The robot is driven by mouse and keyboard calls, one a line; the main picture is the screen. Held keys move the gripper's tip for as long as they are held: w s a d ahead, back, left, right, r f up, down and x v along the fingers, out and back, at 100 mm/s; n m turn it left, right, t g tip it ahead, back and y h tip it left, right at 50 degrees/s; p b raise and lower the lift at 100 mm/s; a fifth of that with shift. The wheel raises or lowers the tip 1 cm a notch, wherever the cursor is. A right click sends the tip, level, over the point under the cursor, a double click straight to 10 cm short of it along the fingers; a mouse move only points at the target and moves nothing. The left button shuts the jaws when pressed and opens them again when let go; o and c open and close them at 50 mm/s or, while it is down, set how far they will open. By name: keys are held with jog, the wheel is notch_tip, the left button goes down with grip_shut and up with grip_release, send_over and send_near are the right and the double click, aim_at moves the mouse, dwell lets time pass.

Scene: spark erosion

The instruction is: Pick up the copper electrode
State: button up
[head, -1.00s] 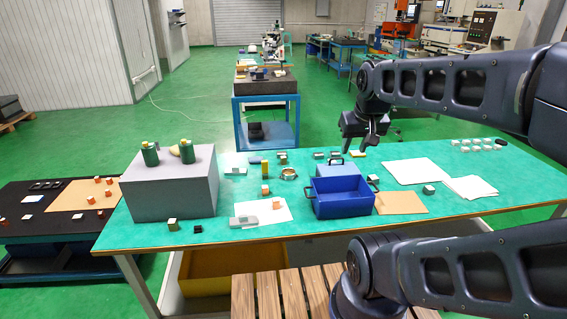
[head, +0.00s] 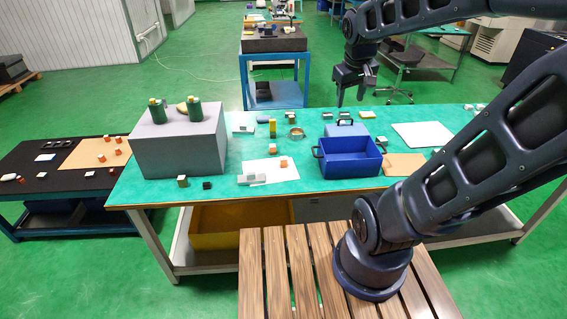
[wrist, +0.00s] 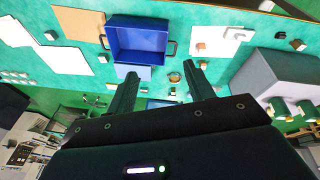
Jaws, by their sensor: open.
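A small copper-coloured block (head: 284,162), which looks like a copper electrode, sits on a white sheet (head: 258,174) on the green-topped table, left of the blue bin. It also shows in the wrist view (wrist: 201,46), on its white sheet. Several similar copper blocks (head: 103,157) stand on the dark table at the left; I cannot tell which one the task means. My gripper (head: 350,98) is open and empty, raised above the far side of the table. In the wrist view its fingers (wrist: 162,72) are apart with nothing between them, well away from the block.
The blue bin (head: 350,170) stands right of the white sheet. A large grey block (head: 181,148) with green bottles (head: 158,111) on top stands at the left. A brass ring (head: 296,133) and several small blocks lie behind.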

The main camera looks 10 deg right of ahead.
jog(key=w+a+f+n+g+h, duration=0.1)
jog(key=w+a+f+n, duration=0.35)
jog(key=w, duration=0.35)
jog(key=n+g+h, duration=0.2)
jog(key=n+h, duration=0.1)
jog(key=n, duration=0.8)
send_near(283, 158)
jog(key=x, duration=0.5)
jog(key=shift+d+f, duration=0.3)
jog(key=shift+d, duration=0.05)
jog(key=shift+a+x, duration=0.15)
jog(key=shift+x, duration=1.15)
jog(key=shift+a+x, duration=0.15)
jog(key=shift+x, duration=1.15)
jog(key=shift+c, duration=0.4)
grip_shut()
